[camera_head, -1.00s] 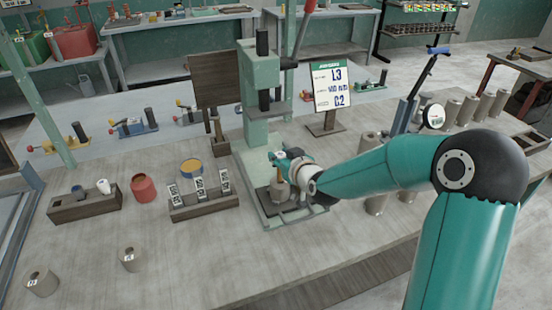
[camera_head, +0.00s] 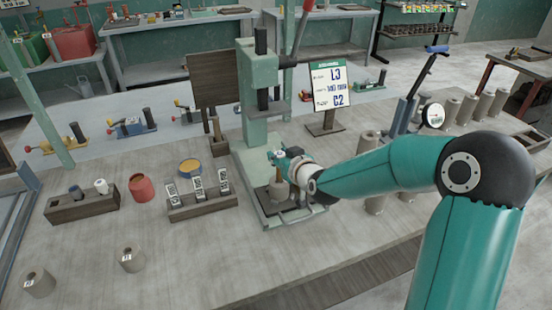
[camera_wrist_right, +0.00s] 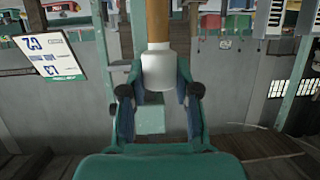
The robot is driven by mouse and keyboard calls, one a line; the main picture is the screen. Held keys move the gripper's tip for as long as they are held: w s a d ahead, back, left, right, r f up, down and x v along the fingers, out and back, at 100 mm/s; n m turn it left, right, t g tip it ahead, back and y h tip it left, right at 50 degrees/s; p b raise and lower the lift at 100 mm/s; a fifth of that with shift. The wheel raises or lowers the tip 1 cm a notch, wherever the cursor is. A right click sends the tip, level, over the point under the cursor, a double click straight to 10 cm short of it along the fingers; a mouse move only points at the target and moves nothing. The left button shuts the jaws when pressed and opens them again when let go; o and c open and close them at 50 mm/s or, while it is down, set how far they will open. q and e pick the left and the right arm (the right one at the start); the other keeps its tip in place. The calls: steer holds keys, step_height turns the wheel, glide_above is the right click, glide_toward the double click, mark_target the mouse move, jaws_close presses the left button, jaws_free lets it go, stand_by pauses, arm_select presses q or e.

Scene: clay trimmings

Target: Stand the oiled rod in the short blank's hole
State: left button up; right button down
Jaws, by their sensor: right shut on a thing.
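My right gripper (camera_head: 281,158) is over the green press's base and shut on a rod (camera_wrist_right: 158,72) with a white end and a brown shaft. The wrist view is upside down and shows the white end between the fingers (camera_wrist_right: 159,100). In the head view the brown shaft (camera_head: 277,176) points down at a grey-beige blank (camera_head: 279,192). I cannot tell whether its tip is inside the hole. My left gripper is not in view.
The green press (camera_head: 257,95) rises behind the gripper. A wooden rack (camera_head: 85,208), a red pot (camera_head: 143,188), a yellow-topped tin (camera_head: 190,168) and a tag holder (camera_head: 203,208) stand left. A sign (camera_head: 330,87) and several tall blanks stand right.

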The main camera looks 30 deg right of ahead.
steer(key=shift+f+b, duration=1.1)
steer(key=shift+b, duration=0.5)
stand_by(1.2)
steer(key=c, duration=0.8)
jaws_free()
steer(key=shift+o, duration=0.2)
steer(key=shift+s, duration=0.1)
